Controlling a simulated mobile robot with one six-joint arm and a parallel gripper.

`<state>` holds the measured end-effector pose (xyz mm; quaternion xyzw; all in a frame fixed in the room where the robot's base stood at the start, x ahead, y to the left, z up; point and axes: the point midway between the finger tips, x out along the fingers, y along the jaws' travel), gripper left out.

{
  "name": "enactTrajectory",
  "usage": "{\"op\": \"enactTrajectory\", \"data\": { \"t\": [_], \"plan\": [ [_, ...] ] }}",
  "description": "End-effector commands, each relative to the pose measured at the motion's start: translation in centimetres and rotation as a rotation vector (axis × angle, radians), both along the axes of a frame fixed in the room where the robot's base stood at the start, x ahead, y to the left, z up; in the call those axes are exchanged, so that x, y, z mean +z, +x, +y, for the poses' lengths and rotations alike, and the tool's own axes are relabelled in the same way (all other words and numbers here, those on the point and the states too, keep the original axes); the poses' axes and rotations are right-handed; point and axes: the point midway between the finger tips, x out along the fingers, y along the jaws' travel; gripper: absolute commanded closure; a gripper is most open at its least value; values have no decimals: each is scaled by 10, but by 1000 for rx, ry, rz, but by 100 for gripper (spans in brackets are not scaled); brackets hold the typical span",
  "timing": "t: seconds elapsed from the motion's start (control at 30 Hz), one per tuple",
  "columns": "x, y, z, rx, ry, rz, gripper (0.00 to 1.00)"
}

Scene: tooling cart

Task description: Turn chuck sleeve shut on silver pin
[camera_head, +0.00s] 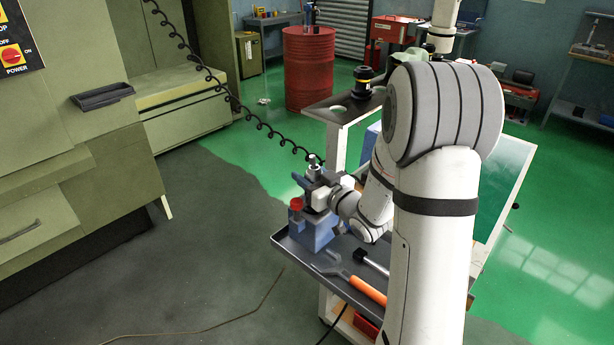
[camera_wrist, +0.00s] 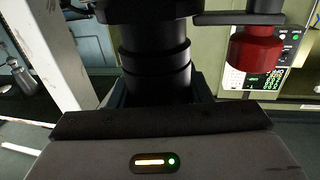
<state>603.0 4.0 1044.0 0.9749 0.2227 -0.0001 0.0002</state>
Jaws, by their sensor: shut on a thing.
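The blue fixture block (camera_head: 315,234) stands at the left end of the cart's tray. My gripper (camera_head: 312,186) reaches in from the right above this block, shut on the chuck sleeve. In the wrist view the chuck sleeve (camera_wrist: 155,68) is a dark ribbed upright cylinder between my jaws. A small silver piece (camera_head: 313,159), perhaps the silver pin, sticks up above my gripper in the head view. The pin's seat in the chuck is hidden. A red knob (camera_head: 296,204) stands beside the block; it also shows at right in the wrist view (camera_wrist: 256,50).
An orange-handled wrench (camera_head: 366,289) and a dark-handled tool (camera_head: 372,262) lie on the grey tray (camera_head: 283,243), right of the block. A coiled black cable (camera_head: 262,127) hangs behind. A raised cart shelf (camera_head: 338,110) stands beyond.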

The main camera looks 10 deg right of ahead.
Motion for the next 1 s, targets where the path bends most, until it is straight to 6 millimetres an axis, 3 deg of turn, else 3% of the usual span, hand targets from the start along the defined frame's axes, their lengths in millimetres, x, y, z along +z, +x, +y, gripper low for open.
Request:
{"op": "enactTrajectory", "data": {
  "t": [0.6,1.0],
  "plan": [
    [-3,1,-2,-80,-2,-1,78],
    [-7,1,-5,-331,1,-5,78]
  ]
}}
